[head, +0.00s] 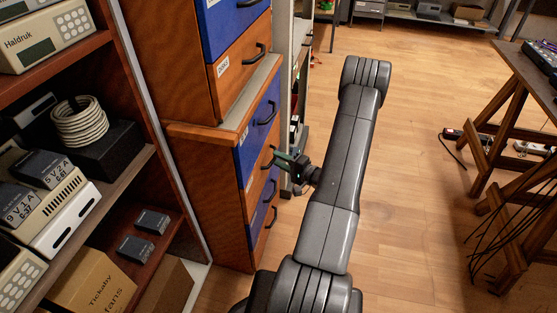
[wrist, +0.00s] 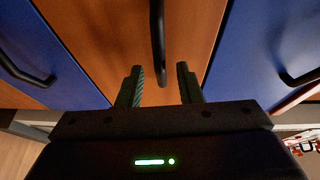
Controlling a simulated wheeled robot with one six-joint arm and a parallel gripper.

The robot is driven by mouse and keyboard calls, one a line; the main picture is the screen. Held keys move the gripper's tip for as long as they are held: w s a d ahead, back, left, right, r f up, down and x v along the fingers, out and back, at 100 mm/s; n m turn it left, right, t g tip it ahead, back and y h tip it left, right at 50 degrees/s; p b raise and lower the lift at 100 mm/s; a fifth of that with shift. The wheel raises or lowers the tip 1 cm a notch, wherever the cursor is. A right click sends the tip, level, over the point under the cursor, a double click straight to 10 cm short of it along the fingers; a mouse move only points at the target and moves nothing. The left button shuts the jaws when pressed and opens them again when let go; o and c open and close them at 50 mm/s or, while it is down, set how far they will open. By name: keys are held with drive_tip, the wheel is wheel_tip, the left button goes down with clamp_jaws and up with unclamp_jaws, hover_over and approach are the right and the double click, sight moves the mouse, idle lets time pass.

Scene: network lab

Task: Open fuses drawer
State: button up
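The drawer cabinet (head: 215,190) stands left of my arm in the head view, with blue and orange-brown wood fronts alternating. My gripper (head: 280,155) is at the wood-front drawer (head: 256,172) of the lower unit, close to its dark handle (head: 267,158). In the wrist view my gripper (wrist: 161,82) is open, its two fingers apart. The black handle (wrist: 158,40) of the wood drawer (wrist: 110,40) lies between and just beyond the fingertips. Contact cannot be told. The drawer looks shut. No label reading "fuses" is legible.
Blue drawers (wrist: 45,50) flank the wood drawer in the wrist view. A shelf with devices and boxes (head: 95,280) stands at the left. A wooden trestle table (head: 510,120) with cables stands at the right. The floor (head: 410,190) between is clear.

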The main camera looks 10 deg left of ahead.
drive_tip(key=shift+w+a, duration=0.2)
drive_tip(key=shift+a, duration=0.3)
clamp_jaws()
drive_tip(key=shift+d, duration=0.15)
